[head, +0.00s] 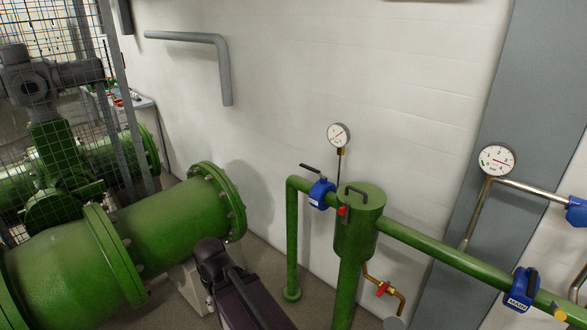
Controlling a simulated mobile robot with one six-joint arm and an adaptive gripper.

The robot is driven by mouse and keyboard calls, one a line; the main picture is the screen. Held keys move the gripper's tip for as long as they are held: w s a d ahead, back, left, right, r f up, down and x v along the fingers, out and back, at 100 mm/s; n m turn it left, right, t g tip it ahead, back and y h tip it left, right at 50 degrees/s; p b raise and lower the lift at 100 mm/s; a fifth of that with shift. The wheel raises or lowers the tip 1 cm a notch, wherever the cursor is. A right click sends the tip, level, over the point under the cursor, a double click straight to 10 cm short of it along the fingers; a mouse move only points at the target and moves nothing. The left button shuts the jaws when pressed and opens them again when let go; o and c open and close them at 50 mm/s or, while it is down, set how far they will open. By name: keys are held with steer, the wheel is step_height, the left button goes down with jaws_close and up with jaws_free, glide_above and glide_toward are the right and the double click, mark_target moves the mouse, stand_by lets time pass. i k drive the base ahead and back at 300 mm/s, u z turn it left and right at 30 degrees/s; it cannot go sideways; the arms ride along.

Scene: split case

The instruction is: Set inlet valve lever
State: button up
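Several valves show in the head view, and I cannot tell which one is the inlet valve. A blue valve body (321,196) sits on the green pipe left of a green upright vessel (356,232). Its black lever (311,168) lies above it, slanting up to the left. A second blue valve body (520,292) is on the green pipe at the lower right, with a dark lever (533,283) on it. A third blue body (577,211) is cut off at the right edge. Small red handles show on the vessel (343,211) and the brass pipe (381,289).
Round gauges stand behind the vessel (339,135) and at the right (496,160). A large green flanged pipe (172,228) fills the lower left, beside a wire mesh fence (62,75). A grey bent pipe (190,38) is on the white wall. A dark elongated body (235,290) rises at bottom centre.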

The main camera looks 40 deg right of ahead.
mark_target(303, 166)
steer(key=u, duration=0.2)
steer(key=k, duration=1.05)
steer(key=z, duration=1)
steer(key=i, duration=1.05)
